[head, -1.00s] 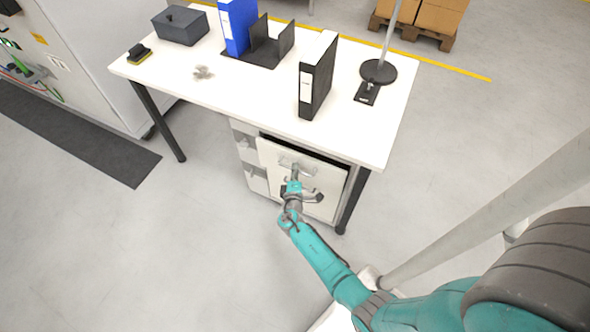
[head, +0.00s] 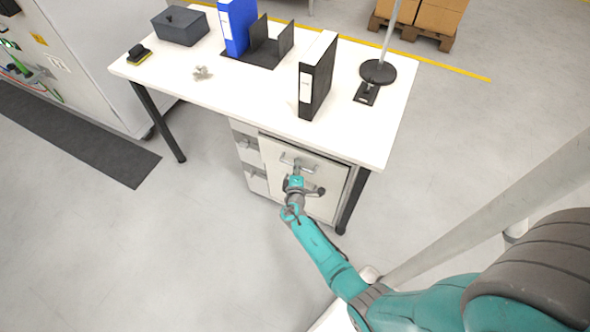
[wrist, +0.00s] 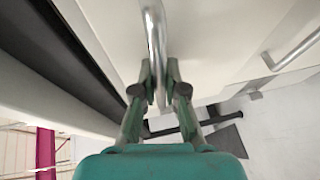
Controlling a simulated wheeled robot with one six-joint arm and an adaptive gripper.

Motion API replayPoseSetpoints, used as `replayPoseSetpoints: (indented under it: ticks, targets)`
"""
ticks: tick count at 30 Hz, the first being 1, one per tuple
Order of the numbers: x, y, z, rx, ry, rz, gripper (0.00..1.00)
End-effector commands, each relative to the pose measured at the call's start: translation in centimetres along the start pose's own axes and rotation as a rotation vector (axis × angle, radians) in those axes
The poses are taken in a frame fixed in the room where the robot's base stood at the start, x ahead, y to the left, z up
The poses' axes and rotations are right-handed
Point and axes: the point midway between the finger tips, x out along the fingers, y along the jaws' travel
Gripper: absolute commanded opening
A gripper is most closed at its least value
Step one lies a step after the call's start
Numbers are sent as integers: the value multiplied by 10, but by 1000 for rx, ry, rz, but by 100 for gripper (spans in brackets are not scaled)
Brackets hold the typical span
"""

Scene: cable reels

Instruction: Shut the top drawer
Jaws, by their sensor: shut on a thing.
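The top drawer (head: 275,155) is in the pale cabinet under the right part of the desk. Its front stands slightly out from the cabinet, with a narrow dark gap along its top edge. The drawer's metal bar handle (head: 298,162) also shows in the wrist view (wrist: 152,35), running between my fingers. My gripper (head: 297,172) is shut on that handle, and its two fingertips show either side of the bar in the wrist view (wrist: 159,80). My gripper and wrist hide part of the cabinet front below the handle.
The white desk (head: 235,95) overhangs the cabinet, with a dark leg (head: 353,200) close at its right. A black binder (head: 318,75) stands on top. A lower handle (wrist: 295,50) shows in the wrist view. The floor at front left is clear.

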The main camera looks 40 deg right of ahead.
Motion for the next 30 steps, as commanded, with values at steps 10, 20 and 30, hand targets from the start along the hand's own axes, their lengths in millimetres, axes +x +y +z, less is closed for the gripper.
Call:
replayPoseSetpoints:
  ticks: [10, 20, 30]
  targets:
    - [21, 5, 9, 1, 0, -1, 0]
    - [21, 6, 9, 1, -1, 0, 22]
    - [14, 4, 9, 1, 0, -1, 22]
